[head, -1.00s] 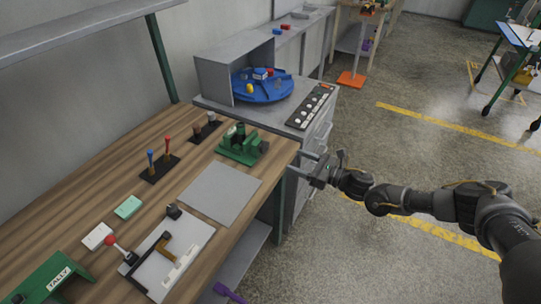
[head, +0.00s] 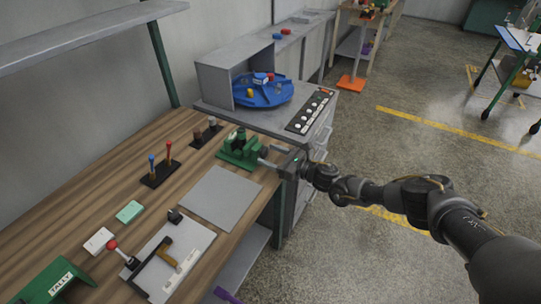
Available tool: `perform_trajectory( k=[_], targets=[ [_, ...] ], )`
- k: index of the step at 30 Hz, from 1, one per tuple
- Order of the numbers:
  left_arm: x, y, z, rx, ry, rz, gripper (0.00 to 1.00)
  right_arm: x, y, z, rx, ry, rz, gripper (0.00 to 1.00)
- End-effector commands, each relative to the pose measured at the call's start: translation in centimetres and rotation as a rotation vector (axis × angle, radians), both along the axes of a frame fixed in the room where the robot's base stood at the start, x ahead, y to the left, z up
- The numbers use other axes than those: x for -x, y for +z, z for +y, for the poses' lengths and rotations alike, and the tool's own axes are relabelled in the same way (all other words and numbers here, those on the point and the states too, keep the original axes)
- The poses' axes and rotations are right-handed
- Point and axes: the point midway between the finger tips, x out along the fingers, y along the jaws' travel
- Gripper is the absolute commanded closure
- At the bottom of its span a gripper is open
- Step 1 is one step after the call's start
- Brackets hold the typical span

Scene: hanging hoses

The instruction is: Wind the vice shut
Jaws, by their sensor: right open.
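The green vice (head: 238,148) stands on the wooden bench near its far right corner. Its screw end and handle side face right, towards my right gripper; the handle itself is too small to make out. My right gripper (head: 272,157) reaches in from the right with its fingers pointing left at that end of the vice. The fingers are open, and I cannot tell whether they touch the vice or stand around its handle. My left gripper is not in the head view.
A grey mat (head: 221,197) lies in front of the vice. Behind is a grey cabinet with a blue turntable (head: 262,97) and a button panel (head: 311,111). Open floor lies to the right.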

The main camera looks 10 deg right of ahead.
Motion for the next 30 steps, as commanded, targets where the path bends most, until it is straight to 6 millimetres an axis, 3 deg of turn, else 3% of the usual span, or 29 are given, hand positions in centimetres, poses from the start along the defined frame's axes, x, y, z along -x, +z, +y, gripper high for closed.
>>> perform_trajectory(
  k=[9, 19, 30],
  targets=[
    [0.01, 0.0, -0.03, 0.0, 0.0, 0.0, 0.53, -0.14, 0.03, 0.22, -0.001, 0.0, 0.001, 0.39],
    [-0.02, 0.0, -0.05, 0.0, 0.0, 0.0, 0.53, -0.14, 0.03, 0.17, -0.001, -0.001, 0.001, 0.82],
    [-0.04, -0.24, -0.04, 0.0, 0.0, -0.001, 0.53, -0.18, 0.04, 0.09, -0.048, -0.003, 0.062, 0.82]
  ],
)
